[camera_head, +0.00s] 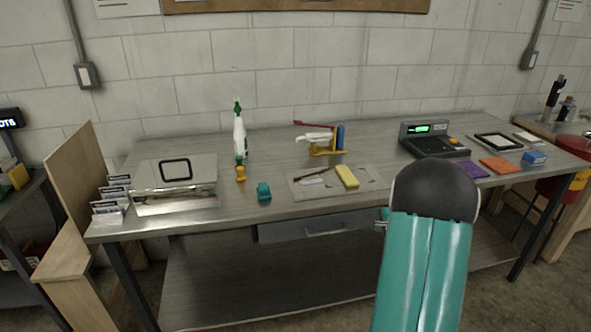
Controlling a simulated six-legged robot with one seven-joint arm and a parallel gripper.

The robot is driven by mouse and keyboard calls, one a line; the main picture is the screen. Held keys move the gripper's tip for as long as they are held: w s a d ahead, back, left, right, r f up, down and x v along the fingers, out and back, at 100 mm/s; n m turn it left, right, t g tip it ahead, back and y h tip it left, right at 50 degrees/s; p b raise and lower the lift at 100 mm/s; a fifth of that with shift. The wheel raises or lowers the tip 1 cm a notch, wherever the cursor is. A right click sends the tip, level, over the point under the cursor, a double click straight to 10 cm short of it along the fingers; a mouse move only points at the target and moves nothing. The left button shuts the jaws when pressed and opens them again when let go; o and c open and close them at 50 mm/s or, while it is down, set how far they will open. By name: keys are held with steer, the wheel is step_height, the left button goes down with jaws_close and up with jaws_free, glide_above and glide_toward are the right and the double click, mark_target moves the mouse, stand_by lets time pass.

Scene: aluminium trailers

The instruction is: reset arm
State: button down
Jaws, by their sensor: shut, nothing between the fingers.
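My arm rises at the lower right of the head view, with a teal link and a rounded black joint in front of the table's front edge. My gripper cannot be made out; it seems hidden behind my own arm. A small grey metal part pokes out at the left of the teal link, and I cannot tell whether it belongs to the gripper. The arm covers part of the table's front right and the space below it.
A long metal table (260,222) stands against the block wall. It bears a silver box (175,195), a white and green bottle (239,135), a teal item (263,191), a yellow block (347,176), a dark scale (432,140) and coloured pads. A wooden panel (75,180) stands left.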

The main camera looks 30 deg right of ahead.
steer(key=a+r+n+y, duration=0.25)
steer(key=a+r, duration=0.25)
steer(key=a, duration=0.4)
steer(key=w+a+r+n+y, duration=0.1)
steer(key=a+r+n, duration=0.4)
steer(key=a, duration=0.4)
steer(key=a+r+n+y, duration=0.1)
steer(key=a+r+n, duration=0.1)
steer(key=a+r, duration=0.6)
steer(key=s+a+r+n+g+h, duration=0.2)
steer(key=s+a+n, duration=0.9)
steer(key=s+a, duration=0.8)
steer(key=s+g, duration=0.1)
steer(key=s, duration=0.2)
steer(key=shift+a+r+n, duration=0.2)
steer(key=shift+r+n, duration=0.1)
steer(key=shift+n, duration=0.05)
